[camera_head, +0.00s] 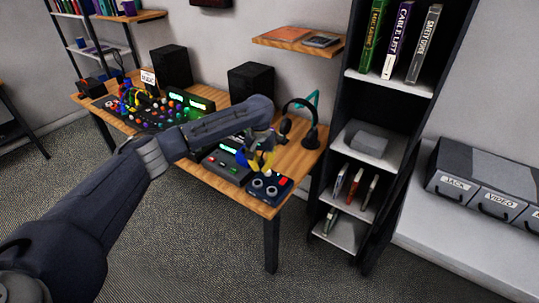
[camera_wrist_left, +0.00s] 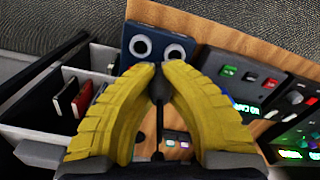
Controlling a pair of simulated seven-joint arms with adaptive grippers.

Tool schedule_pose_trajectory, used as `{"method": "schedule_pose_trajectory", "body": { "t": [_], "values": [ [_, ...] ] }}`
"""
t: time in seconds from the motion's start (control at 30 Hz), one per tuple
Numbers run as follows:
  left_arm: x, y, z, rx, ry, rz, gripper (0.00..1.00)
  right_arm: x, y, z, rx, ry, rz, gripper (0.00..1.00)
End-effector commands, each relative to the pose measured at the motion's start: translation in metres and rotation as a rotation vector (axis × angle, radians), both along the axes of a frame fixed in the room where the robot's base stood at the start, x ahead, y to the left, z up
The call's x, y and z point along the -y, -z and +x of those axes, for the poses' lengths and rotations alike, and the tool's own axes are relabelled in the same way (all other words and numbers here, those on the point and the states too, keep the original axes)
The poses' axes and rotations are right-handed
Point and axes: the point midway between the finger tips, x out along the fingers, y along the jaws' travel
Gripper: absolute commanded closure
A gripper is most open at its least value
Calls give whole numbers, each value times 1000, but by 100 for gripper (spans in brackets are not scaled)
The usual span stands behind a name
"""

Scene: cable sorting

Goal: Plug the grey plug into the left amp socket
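The amp is a dark blue box (camera_head: 269,200) at the front right corner of the wooden desk, with two round pale-ringed sockets on top. In the left wrist view the amp (camera_wrist_left: 133,54) sits just past my fingertips, both sockets showing. My left gripper (camera_head: 261,171), with yellow fingers, is above and just behind the amp in the head view. In the left wrist view its fingertips (camera_wrist_left: 157,70) close on a small dark grey piece (camera_wrist_left: 160,84), apparently the grey plug, with a thin dark cable trailing from it. The plug's tip is hidden. My right gripper is not in view.
A grey control box (camera_head: 227,167) stands left of the amp. Headphones hang on a stand (camera_head: 308,133) behind it. A mixer with colourful knobs (camera_head: 170,113) and two black speakers (camera_head: 251,82) stand further left and back. A dark shelf unit (camera_head: 350,110) rises close on the right.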

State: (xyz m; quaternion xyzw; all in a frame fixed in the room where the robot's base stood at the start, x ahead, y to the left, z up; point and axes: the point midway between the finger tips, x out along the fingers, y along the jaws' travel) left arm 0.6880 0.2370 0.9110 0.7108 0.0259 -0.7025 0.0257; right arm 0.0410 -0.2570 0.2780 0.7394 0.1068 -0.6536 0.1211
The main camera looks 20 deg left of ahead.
Motion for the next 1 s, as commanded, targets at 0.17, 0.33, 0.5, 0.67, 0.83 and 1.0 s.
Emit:
{"method": "schedule_pose_trajectory", "body": {
  "t": [0.17, 0.33, 0.5, 0.67, 0.83, 1.0],
  "values": [
    [-24, 30, 13, 6, -50, -1, 100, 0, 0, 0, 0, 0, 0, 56],
    [-30, 33, 25, 11, -47, -1, 100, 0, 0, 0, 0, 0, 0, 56],
    [-29, 35, 27, 14, -32, 0, 100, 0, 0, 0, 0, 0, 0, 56],
    [-29, 41, 27, 14, -32, 1, 100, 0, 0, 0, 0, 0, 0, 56],
    [-29, 50, 27, 14, -32, 0, 100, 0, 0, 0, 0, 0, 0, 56],
    [-29, 62, 27, 13, -32, 1, 100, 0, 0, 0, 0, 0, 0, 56]
  ]
}}
